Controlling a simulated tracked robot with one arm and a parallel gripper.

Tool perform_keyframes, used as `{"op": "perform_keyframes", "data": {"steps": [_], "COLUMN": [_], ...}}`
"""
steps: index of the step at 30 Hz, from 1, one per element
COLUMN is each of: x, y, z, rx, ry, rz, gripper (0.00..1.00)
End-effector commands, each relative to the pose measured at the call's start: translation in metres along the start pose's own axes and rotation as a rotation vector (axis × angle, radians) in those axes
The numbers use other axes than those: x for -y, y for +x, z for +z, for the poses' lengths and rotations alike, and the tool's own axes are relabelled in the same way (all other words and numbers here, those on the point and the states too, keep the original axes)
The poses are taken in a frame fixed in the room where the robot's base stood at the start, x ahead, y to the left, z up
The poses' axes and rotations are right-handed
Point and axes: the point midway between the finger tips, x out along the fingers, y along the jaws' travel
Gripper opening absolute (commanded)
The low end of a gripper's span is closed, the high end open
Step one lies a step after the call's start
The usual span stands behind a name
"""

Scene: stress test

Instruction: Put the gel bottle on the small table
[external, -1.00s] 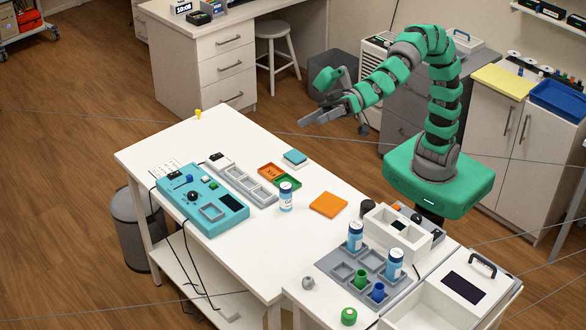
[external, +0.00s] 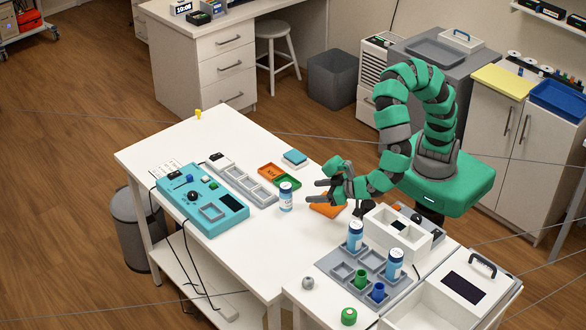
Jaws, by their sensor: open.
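My gripper (external: 311,192) is open and empty just to the right of the bottle. Its fingers point left toward the bottle, with a small gap in the picture. The small table (external: 297,291) seems to be the white one at the front right, adjoining the long table. It bears a grey compartment tray (external: 330,264) with two similar blue bottles standing in it.
An orange square (external: 322,210) lies partly under my gripper. A teal device (external: 226,222), a grey slotted tray (external: 233,178) and orange and green trays lie left of and behind the bottle. A white open box (external: 372,216) and a green-capped jar (external: 349,316) are at the front right.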

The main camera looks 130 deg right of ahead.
Motion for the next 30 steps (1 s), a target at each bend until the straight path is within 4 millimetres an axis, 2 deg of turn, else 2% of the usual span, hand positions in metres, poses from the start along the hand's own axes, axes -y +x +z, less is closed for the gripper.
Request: {"op": "perform_keyframes", "data": {"steps": [5,15,26,30], "x": [0.0,0.0,0.002,0.002], "y": [0.014,0.072,0.093,0.111], "z": [-0.001,0.0,-0.002,-0.003], "rx": [-0.002,-0.001,-0.001,-0.001], "ry": [0.003,0.003,0.005,0.006], "rz": [0.0,0.001,-0.003,-0.001], "gripper": [0.65,0.65,0.65,0.65]}}
